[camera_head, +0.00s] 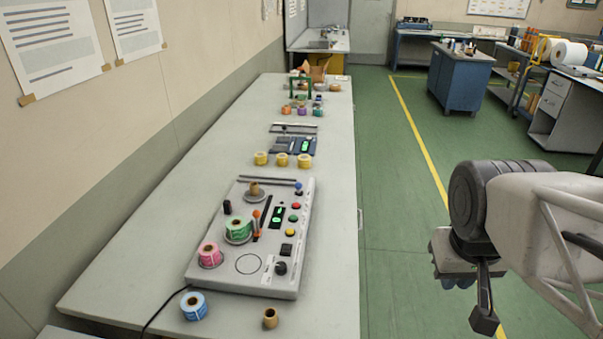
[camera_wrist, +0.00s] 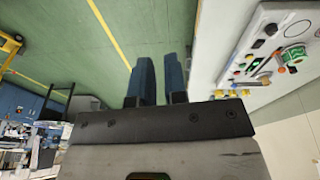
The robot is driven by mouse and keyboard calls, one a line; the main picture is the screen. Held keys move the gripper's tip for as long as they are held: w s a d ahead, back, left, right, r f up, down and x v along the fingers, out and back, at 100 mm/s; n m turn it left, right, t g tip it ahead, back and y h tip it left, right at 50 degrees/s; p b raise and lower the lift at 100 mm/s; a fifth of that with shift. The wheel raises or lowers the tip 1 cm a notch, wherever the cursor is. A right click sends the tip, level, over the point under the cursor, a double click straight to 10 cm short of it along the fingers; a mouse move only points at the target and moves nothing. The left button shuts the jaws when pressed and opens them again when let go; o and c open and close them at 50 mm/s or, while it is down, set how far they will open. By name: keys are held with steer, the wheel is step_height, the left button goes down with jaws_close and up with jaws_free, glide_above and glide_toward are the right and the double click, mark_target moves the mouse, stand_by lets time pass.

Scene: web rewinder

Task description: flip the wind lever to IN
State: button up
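The grey rewinder panel (camera_head: 225,262) lies on the long bench, left of my gripper. An orange-tipped lever (camera_head: 256,216) stands near its middle beside a green roll (camera_head: 238,229). A blue-knobbed stick (camera_head: 298,188) stands at its far right. Labels are too small to read, so I cannot tell which is the wind lever or its position. My gripper (camera_head: 456,282) hangs over the floor, right of the bench and well away from the panel. In the wrist view, its blue fingers (camera_wrist: 162,82) are apart with a narrow empty gap. The panel shows at upper right (camera_wrist: 235,50).
A pink roll (camera_head: 210,255) sits on the panel. A blue roll (camera_head: 194,306) and a small brown core (camera_head: 270,318) stand at the near bench edge. Yellow rolls (camera_head: 282,159) and another device (camera_head: 292,145) lie beyond. Between gripper and bench is open floor.

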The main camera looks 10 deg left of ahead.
steer(key=w+n, duration=0.1)
steer(key=w, duration=0.1)
steer(key=w+n+h, duration=0.1)
steer(key=w, duration=0.2)
steer(key=w+a+n, duration=0.1)
steer(key=w, duration=0.1)
steer(key=shift+w+a+r+g+h, duration=0.1)
steer(key=shift+w+g+h, duration=0.2)
steer(key=shift+w+h, duration=0.1)
jaws_close()
steer(key=w+a+f+n+t+h, duration=0.1)
steer(key=w+a+f+n+h, duration=0.1)
steer(key=w+a+n, duration=0.6)
steer(key=w+a+f+n+t+h, duration=0.1)
steer(key=w+a+f+n+h, duration=0.15)
steer(key=w, duration=1.05)
steer(key=n+t, duration=0.6)
steer(key=n, duration=0.6)
glide_toward(299, 189)
steer(key=shift+m, duration=0.25)
steer(key=a, duration=0.1)
steer(key=s+a+r, duration=0.1)
steer(key=s+a, duration=0.1)
steer(key=shift+a+r, duration=0.1)
steer(key=shift+r, duration=0.2)
steer(key=shift+x, duration=5)
